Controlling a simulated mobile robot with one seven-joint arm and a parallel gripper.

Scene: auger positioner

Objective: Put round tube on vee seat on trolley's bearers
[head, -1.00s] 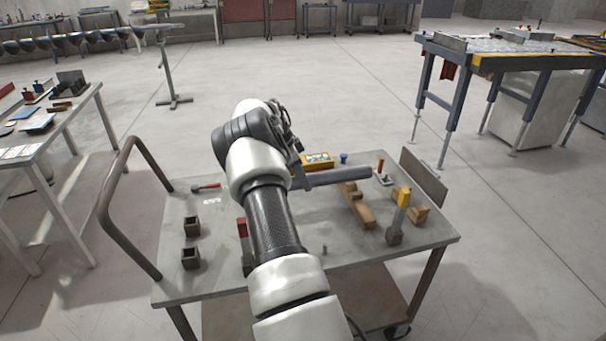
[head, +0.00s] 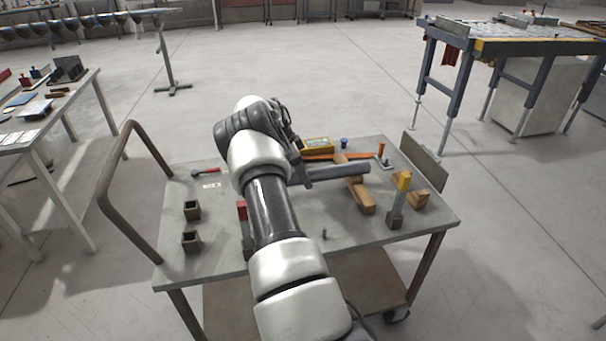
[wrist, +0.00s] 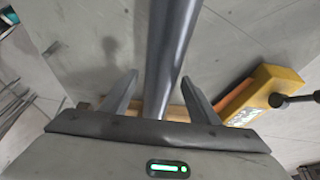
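The round tube (head: 340,172) is a grey cylinder lying crosswise over the trolley, its right end above a long wooden bearer block (head: 361,196). Whether it touches the wood cannot be told. A smaller wooden block (head: 418,200) sits further right. My gripper (wrist: 160,80) is around the tube in the wrist view, where the tube (wrist: 169,45) passes between the fingers. The fingers stand apart, with a visible gap on the left side and a small one on the right. I cannot identify the vee notch clearly.
The trolley top (head: 290,260) also carries a yellow box (head: 316,144), an orange bar (head: 325,156), a yellow-topped upright (head: 398,195), two dark square sockets (head: 192,242) and a red-handled tool (head: 207,171). An upright plate (head: 424,160) stands at the right edge.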

